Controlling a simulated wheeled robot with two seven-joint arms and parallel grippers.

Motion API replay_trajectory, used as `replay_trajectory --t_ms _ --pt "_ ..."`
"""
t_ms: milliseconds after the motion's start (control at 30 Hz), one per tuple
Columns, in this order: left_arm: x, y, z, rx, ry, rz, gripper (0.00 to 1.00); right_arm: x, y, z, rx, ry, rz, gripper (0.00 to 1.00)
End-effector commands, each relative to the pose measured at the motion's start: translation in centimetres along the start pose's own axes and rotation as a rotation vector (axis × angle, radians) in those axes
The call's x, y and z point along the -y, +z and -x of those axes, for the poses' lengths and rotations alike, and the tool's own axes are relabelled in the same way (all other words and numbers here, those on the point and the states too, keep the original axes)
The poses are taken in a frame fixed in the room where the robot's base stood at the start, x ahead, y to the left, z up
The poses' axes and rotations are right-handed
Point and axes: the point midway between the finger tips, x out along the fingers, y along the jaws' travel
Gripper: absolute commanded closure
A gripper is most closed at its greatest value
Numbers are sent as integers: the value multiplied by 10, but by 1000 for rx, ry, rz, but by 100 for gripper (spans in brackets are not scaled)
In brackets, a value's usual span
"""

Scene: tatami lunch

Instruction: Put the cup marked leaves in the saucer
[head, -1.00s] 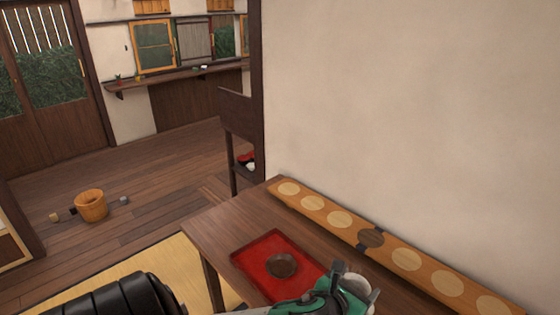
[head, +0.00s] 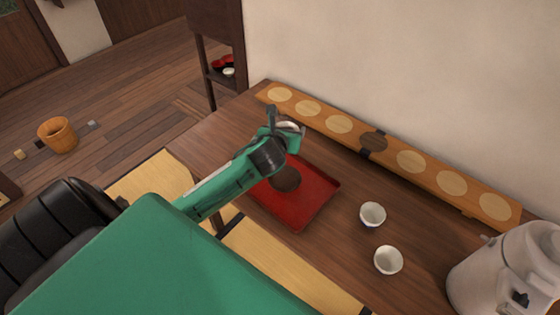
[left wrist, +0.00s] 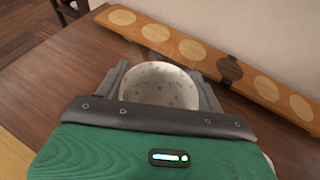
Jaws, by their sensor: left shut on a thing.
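My left gripper (head: 286,124) is shut on a pale cup (left wrist: 160,84) with small grey leaf-like marks, seen between its fingers in the left wrist view. In the head view the cup (head: 292,128) is mostly hidden by the gripper and is held up above the table. The dark brown round saucer (head: 287,181) lies on a red tray (head: 315,203); its upper left is partly covered by my left wrist. The gripper appears beyond the saucer in the picture, its height hard to judge. My right gripper is not in view.
Two white cups (head: 372,213) (head: 388,260) stand on the wooden table (head: 335,250) right of the tray. A large pale kettle-like pot (head: 510,270) stands at the lower right. A long board with pale discs (head: 410,160) lies along the wall.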

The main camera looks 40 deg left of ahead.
Motion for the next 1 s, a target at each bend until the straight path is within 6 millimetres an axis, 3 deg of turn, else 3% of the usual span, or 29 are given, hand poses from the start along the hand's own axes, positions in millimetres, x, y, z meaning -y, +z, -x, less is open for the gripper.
replay_trajectory --t_ms 300,500,1000 --pt "1 -78 -31 -6 0 3 56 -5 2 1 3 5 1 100" --pt "1 -117 -47 -3 -1 1 56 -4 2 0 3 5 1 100" --pt "0 -166 -68 -2 -1 0 56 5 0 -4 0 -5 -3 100"
